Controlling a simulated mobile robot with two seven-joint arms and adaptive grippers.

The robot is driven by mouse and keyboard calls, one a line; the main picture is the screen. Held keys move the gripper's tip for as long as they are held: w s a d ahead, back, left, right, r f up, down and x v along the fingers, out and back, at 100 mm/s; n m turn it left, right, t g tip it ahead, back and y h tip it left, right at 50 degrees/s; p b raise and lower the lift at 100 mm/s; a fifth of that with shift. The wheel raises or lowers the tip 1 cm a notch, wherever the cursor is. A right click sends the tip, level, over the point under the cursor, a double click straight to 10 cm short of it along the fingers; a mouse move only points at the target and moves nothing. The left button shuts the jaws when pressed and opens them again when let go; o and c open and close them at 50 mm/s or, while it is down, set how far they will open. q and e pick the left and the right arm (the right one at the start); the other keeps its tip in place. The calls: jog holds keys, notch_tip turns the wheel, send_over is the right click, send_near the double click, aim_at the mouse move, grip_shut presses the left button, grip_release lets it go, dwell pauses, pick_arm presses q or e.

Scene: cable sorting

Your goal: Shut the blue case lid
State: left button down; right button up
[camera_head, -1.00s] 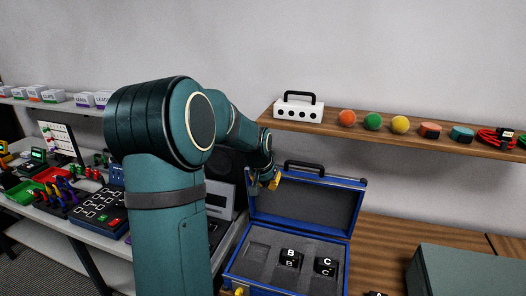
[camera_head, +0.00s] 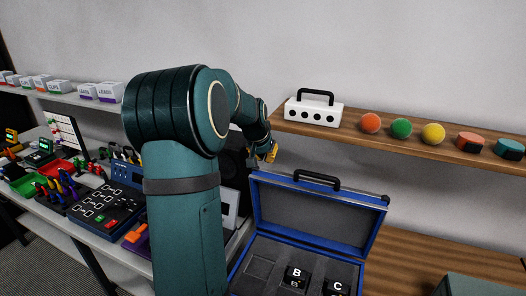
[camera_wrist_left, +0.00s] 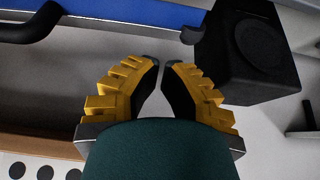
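The blue case (camera_head: 246,262) stands on the wooden surface with its lid (camera_head: 312,222) open and upright. A black handle (camera_head: 316,181) is on the lid's top edge. In the case, dark blocks marked B (camera_head: 296,277) and C (camera_head: 337,287) sit in grey compartments. My left gripper (camera_head: 270,153) is just above the lid's upper left corner, empty. In the left wrist view its yellow fingers (camera_wrist_left: 161,62) have their tips nearly together; the lid's blue edge (camera_wrist_left: 120,12) and handle (camera_wrist_left: 28,24) lie beyond them, apart. My right gripper is not in view.
A black speaker (camera_wrist_left: 250,50) is close by the left gripper. Behind the lid, a wooden shelf (camera_head: 350,133) holds a white box (camera_head: 313,113) and coloured balls. The left table holds trays and tools. A grey-green box (camera_head: 485,286) is at lower right.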

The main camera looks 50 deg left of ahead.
pick_arm(q)
jog(key=shift+x, duration=2.3)
jog(key=shift+b, duration=0.3)
